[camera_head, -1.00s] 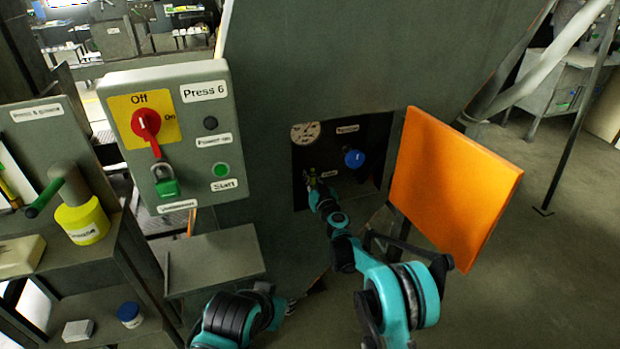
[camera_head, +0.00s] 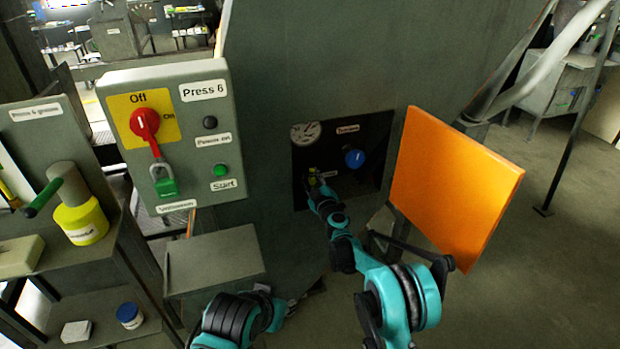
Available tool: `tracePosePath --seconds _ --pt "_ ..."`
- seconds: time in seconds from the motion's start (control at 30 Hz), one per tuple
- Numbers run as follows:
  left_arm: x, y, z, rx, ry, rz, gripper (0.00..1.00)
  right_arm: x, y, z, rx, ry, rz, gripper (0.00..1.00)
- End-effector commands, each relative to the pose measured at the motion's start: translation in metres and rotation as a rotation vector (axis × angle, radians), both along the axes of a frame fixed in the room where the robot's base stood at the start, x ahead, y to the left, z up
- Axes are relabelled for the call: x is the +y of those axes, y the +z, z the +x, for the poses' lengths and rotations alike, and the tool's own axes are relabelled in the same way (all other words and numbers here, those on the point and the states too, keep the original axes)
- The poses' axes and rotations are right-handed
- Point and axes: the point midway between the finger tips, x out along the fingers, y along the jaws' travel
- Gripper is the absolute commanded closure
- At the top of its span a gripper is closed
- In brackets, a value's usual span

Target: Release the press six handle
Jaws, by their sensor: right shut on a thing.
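The Press 6 control box (camera_head: 195,200) has a red switch (camera_head: 145,124) on a yellow plate and a green padlock (camera_head: 165,183) below it. To its right, a dark recess (camera_head: 375,130) in the press body holds a round gauge (camera_head: 306,132), a blue knob (camera_head: 354,158) and small labels. My right gripper (camera_head: 315,182) is at the lower left of this recess, below the gauge. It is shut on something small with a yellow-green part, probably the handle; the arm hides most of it. My left arm shows at the bottom, and its gripper is hard to make out.
An orange panel (camera_head: 452,188) stands open to the right of the recess, close to my right arm. A small grey shelf (camera_head: 215,262) sits below the control box. A yellow container (camera_head: 82,222) stands on the rack at left. Floor at right is open.

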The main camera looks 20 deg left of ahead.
Motion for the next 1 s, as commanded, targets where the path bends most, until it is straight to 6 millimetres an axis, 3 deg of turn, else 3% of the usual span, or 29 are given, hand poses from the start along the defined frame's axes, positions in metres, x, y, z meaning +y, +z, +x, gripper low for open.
tracePosePath --seconds 0.63,0.67,0.73,0.77,1.0 --pt "0.0 -0.0002 0.0 0.0 0.0 0.0 0.66 -0.001 -0.0003 -0.0002 -0.037 -0.001 -0.056 0.99" --pt "0.0 -0.0002 0.0 0.0 0.0 0.0 0.66 -0.001 -0.0003 -0.0002 -0.037 -0.001 -0.056 0.67" --pt "0.0 -0.0002 0.0 0.0 0.0 0.0 0.66 -0.001 -0.0003 -0.0002 -0.036 -0.001 -0.055 0.49" --pt "0.0 -0.0002 0.0 0.0 0.0 0.0 0.66 -0.001 -0.0003 -0.0002 -0.036 -0.001 -0.054 0.44" --pt "0.0 -0.0002 0.0 0.0 0.0 0.0 0.66 -0.0004 -0.0002 -0.0001 -0.034 -0.001 -0.051 0.44"
